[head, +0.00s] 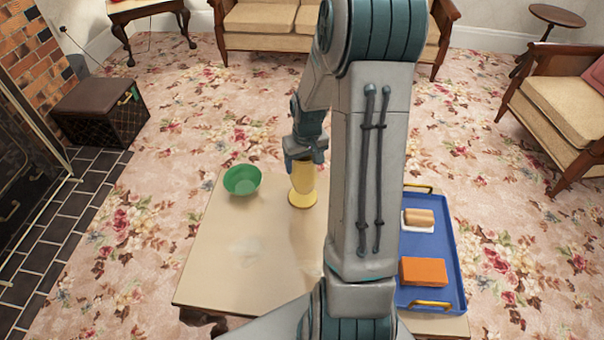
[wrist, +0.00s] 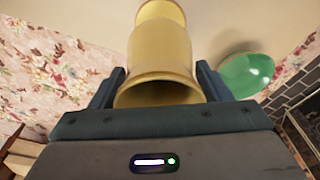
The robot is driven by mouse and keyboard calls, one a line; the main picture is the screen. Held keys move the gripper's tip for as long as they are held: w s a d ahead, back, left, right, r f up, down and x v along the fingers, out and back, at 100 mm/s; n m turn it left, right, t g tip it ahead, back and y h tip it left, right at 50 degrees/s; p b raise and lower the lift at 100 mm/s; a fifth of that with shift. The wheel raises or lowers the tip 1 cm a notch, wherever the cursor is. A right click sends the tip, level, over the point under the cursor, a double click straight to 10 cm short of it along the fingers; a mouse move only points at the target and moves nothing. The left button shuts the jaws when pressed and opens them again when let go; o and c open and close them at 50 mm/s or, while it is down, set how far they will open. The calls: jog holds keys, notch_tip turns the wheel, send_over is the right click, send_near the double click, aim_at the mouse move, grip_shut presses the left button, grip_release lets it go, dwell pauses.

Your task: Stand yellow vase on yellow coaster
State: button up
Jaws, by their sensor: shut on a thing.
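The yellow vase (head: 303,178) is upright over the far part of the low table. My gripper (head: 304,158) is shut on its upper part. In the wrist view, the vase (wrist: 162,55) sits between the two fingers with its open mouth toward me and its far end pointing away. A round yellow shape that looks like the yellow coaster (head: 302,203) shows directly under the vase. I cannot tell it clearly from the vase's foot, nor whether the vase touches it or hangs just above.
The low table (head: 225,265) also holds a green bowl (head: 242,180) left of the vase, seen in the wrist view (wrist: 246,73) too. A blue tray (head: 435,240) at right carries an orange block (head: 423,271) and a bread-like item (head: 419,217). The table's front left is clear.

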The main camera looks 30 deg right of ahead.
jog(key=shift+w+a+f, duration=0.1)
jog(key=shift+w+f, duration=0.05)
jog(key=shift+w, duration=0.05)
jog(key=shift+f+b, duration=0.6)
jog(key=shift+f, duration=1.35)
jog(key=shift+f, duration=0.15)
jog(key=o, duration=1.2)
